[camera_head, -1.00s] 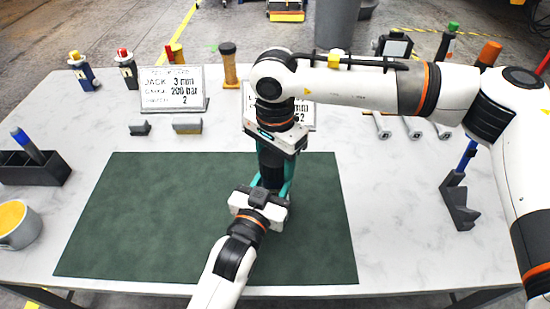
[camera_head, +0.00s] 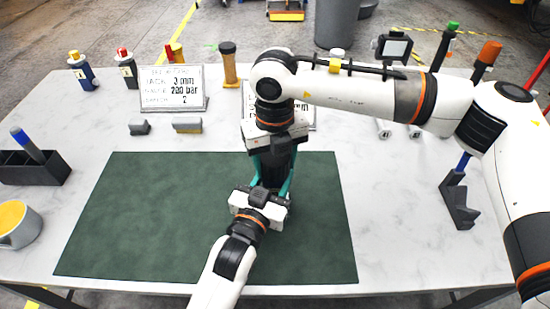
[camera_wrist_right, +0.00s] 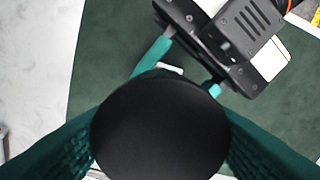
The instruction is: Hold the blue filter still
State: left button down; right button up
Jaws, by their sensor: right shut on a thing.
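A thing with a round black top (camera_wrist_right: 160,130) fills the lower middle of the right wrist view. I take it to be the filter; no blue shows on it, and its lower body is hidden. My right gripper (camera_head: 272,178) points down over the green mat, its teal fingers shut on either side of this thing. My left gripper (camera_head: 262,190) reaches in from the front, low over the mat. In the right wrist view the left gripper (camera_wrist_right: 185,75) has teal fingers set apart, running to the black top's far edge. Their tips are hidden, so its grip is unclear.
The green mat (camera_head: 160,220) is clear on its left side. A black holder (camera_head: 459,200) stands to the right, and a dark box (camera_head: 35,172) and grey cup (camera_head: 18,225) to the left. Signs (camera_head: 172,88), small blocks and several coloured-top items stand behind.

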jog(key=o, duration=1.1)
jog(key=shift+o, duration=0.2)
notch_tip(320, 180, up, 12)
pick_arm(q)
jog(key=c, duration=0.6)
grip_release()
jog(key=shift+c, duration=0.2)
